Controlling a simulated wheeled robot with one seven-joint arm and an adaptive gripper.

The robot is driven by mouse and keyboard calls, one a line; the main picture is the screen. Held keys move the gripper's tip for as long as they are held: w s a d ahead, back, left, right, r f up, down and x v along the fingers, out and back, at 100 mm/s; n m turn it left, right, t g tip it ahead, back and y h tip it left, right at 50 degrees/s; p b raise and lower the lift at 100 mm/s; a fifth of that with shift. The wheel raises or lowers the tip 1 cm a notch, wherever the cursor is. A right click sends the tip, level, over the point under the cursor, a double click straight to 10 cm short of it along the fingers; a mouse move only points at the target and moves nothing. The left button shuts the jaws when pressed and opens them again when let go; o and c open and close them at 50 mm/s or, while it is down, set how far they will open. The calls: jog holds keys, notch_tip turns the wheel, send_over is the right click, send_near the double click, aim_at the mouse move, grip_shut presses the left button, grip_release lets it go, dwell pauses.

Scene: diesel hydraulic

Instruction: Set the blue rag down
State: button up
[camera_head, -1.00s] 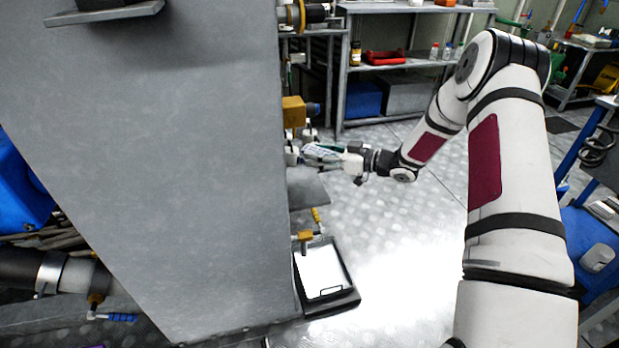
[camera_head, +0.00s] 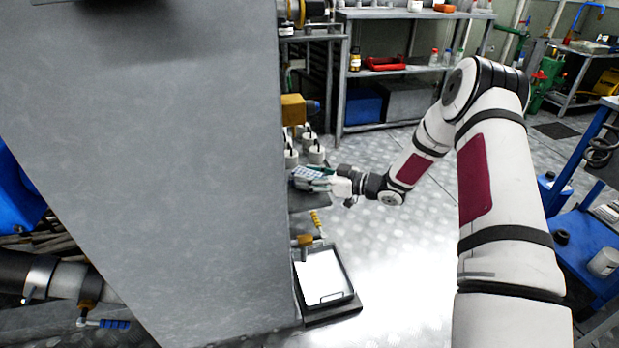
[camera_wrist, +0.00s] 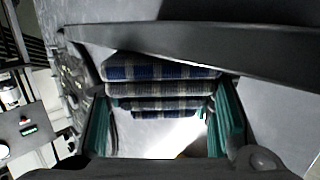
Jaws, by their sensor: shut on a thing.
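The blue rag (camera_wrist: 160,88) is a folded, blue, grey and white checked cloth in the wrist view. It sits between the green-lined fingers of my gripper (camera_wrist: 165,115), which is shut on it. In the head view my gripper (camera_head: 318,182) holds the rag (camera_head: 307,173) low over a small grey shelf (camera_head: 311,200) beside the big grey panel. I cannot tell whether the rag touches the shelf.
Several white pots with black tops (camera_head: 316,154) stand just behind the gripper. A yellow block (camera_head: 293,108) is above them. A black tray with a white sheet (camera_head: 323,277) lies below. The tall grey panel (camera_head: 170,150) closes off the left.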

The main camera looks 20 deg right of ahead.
jog(key=o, duration=1.2)
jog(key=shift+c, duration=0.2)
